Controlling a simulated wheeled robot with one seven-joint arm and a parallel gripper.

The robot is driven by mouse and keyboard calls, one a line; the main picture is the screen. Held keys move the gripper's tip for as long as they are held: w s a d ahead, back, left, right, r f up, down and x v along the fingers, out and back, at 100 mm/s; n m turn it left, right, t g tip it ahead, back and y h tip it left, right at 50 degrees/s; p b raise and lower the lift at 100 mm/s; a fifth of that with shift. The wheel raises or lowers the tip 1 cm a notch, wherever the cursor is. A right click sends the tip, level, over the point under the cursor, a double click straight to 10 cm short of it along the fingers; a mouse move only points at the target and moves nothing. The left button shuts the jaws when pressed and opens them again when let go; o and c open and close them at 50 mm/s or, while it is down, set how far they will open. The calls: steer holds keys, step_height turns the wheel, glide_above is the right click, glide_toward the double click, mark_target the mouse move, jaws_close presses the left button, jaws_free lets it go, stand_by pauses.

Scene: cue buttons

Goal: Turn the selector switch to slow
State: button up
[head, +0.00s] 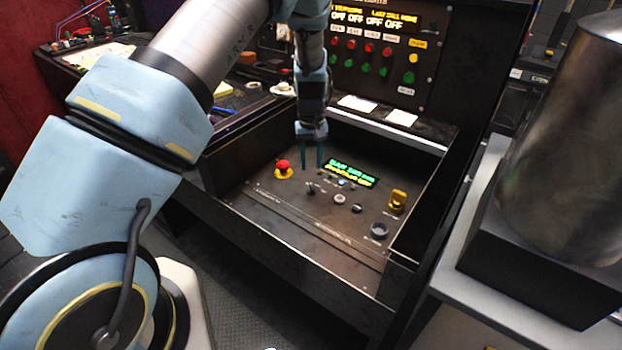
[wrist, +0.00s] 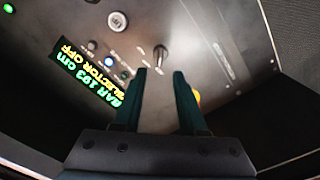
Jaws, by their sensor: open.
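My gripper (head: 312,168) points down over the control panel with its two green fingers apart and nothing between them. In the wrist view my gripper (wrist: 160,74) also shows open. A small metal lever (wrist: 161,54), which looks like the selector switch, stands on the panel just ahead of the gap between the fingertips. In the head view this lever (head: 311,188) is below the fingertips, apart from them. The lit display (wrist: 90,75) reads "BAR 193 cm" and "SELECTOR OFF". The lever's small labels are too blurred to read.
A red emergency button (head: 283,167) on a yellow base sits left of the lever. A pale round button (head: 339,199), a yellow knob (head: 398,201) and a dark round cap (head: 379,231) sit to its right. Raised dark walls (head: 290,246) border the panel.

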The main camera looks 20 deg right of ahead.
mark_target(311, 186)
step_height(311, 186, down, 8)
steer(key=shift+f+p, duration=0.1)
steer(key=shift+p, duration=1.05)
steer(key=shift+c, duration=0.3)
jaws_close()
